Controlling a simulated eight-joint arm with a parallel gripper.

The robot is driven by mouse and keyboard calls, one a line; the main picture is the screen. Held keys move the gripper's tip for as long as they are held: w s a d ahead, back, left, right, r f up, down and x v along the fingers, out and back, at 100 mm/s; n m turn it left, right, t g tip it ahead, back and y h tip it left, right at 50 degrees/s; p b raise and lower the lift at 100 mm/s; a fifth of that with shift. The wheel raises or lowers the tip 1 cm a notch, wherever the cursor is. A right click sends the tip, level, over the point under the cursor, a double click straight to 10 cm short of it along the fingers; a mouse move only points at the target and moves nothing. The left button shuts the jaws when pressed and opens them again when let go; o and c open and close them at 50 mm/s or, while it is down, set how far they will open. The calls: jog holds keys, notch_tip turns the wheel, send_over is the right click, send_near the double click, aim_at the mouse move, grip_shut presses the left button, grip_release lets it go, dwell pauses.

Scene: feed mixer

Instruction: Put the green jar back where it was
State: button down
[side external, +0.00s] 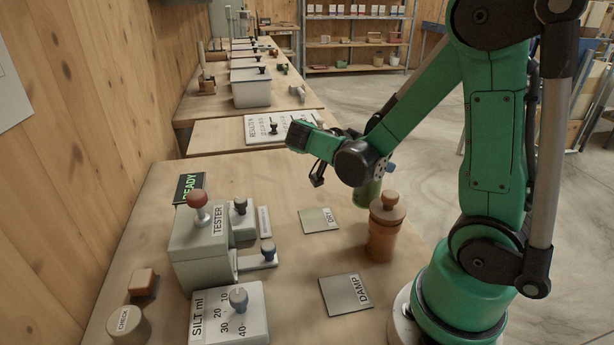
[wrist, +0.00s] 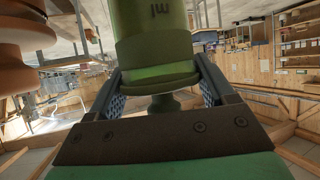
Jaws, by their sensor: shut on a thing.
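The green jar (side external: 367,194) is at the right edge of the front table in the side view, just behind the brown jar. My wrist hides its top. In the wrist view, the green jar (wrist: 155,45) fills the upper middle, with part of an "ml" mark on its side. My gripper (wrist: 160,90) is shut on the green jar at its knob end, one finger on each side. In the side view my gripper (side external: 387,168) is mostly hidden behind my wrist. I cannot tell whether the jar's base touches the table.
The brown jar (side external: 382,235) stands close in front; it also shows at the left of the wrist view (wrist: 25,35). Flat DRY (side external: 319,220) and DAMP (side external: 345,294) plates are bare. The TESTER (side external: 198,245) and SILT block (side external: 228,318) stand left. Table between is clear.

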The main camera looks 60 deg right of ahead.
jog(key=shift+f, duration=2.05)
grip_release()
jog(key=w+a+r+n+t+y, duration=0.3)
jog(key=a+n+t+y, duration=0.2)
jog(key=a+n, duration=0.3)
jog(key=w+a+r+n+t+y, duration=0.3)
jog(key=a+n+t+y, duration=0.3)
jog(key=n, duration=0.9)
jog(key=shift+a+t, duration=0.7)
jog(key=shift+a, duration=1.1)
jog(key=shift+w, duration=0.1)
